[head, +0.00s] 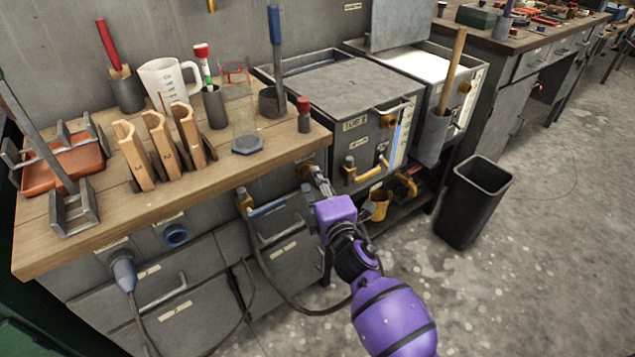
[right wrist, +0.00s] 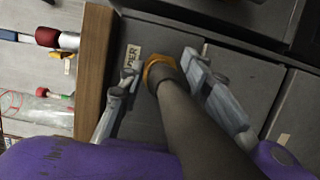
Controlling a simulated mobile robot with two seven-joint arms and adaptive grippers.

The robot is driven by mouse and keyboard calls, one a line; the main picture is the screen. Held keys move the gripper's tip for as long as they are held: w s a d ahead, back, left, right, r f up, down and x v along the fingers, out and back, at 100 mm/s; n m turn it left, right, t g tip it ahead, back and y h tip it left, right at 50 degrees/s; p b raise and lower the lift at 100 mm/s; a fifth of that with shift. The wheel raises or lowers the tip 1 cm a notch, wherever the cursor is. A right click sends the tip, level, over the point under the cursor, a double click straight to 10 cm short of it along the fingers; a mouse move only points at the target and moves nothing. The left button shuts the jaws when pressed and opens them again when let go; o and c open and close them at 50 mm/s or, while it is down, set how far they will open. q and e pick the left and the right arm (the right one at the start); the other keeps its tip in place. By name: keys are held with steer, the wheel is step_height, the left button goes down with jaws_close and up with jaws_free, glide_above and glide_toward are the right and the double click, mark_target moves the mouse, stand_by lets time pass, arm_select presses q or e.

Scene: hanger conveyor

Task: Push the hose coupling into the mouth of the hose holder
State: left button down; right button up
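My right gripper (head: 320,178) is low at the front right corner of the workbench, facing the grey panel. In the right wrist view its two fingers (right wrist: 162,88) stand apart on either side of a thick dark hose (right wrist: 195,125), with gaps beside it. An orange ring-like fitting (right wrist: 158,70) is at the hose's far end against the panel; it also shows in the head view (head: 305,168), partly hidden by the gripper. I cannot tell whether this fitting is the coupling, the holder or both together. My left gripper is not in view.
A blue-handled piece (head: 268,208) with a brass end (head: 243,200) is on the cabinet front, a dark hose looping below. The workbench (head: 235,180) holds several tools and holders. A black bin (head: 474,200) stands right; the floor (head: 540,250) beyond it is clear.

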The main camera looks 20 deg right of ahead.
steer(key=o, duration=0.5)
steer(key=shift+s, duration=0.1)
steer(key=s, duration=1.2)
steer(key=shift+d, duration=0.2)
steer(key=shift+w, duration=0.1)
